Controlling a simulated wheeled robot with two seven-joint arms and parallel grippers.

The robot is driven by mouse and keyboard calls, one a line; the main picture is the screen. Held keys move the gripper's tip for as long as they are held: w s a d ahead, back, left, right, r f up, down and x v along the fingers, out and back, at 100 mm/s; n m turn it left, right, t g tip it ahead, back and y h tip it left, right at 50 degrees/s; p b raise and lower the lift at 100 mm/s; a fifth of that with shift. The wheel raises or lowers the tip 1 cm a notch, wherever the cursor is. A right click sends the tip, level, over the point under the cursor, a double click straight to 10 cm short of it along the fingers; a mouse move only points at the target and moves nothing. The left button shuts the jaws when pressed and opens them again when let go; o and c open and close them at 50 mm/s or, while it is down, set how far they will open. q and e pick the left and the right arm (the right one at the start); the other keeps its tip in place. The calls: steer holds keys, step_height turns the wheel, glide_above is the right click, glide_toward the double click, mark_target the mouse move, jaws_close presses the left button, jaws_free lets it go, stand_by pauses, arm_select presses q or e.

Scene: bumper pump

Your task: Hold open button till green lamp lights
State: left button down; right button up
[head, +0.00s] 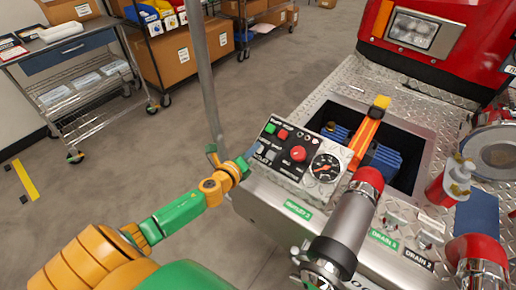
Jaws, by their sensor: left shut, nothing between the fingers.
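I cannot tell which of these is the open button or the lamp, and the small lettering is unreadable. My left gripper (247,161) is shut and empty, with its tip at the panel's lower left edge. I cannot tell whether it touches anything there. My right gripper is not in view.
An open well (405,150) with blue items lies behind the panel, crossed by an orange bar (367,133). A red-capped metal nozzle (345,222) stands in front. A grey pole (208,85) rises behind my left gripper. Carts (75,85) stand at the far left.

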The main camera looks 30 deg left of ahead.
arm_select(q)
steer(key=shift+w+f, duration=0.15)
steer(key=shift+f, duration=0.1)
steer(key=shift+w+f+b, duration=0.25)
steer(key=shift+f+b, duration=0.2)
steer(key=shift+b, duration=0.1)
stand_by(0.5)
stand_by(2.8)
steer(key=shift+s+r+p, duration=0.45)
steer(key=shift+r+p, duration=0.4)
steer(key=s+r+p, duration=0.1)
steer(key=r+p, duration=0.2)
steer(key=s+r+p, duration=0.1)
steer(key=shift+s+a+r, duration=0.1)
steer(key=shift+s+r, duration=0.05)
steer(key=shift+s, duration=0.15)
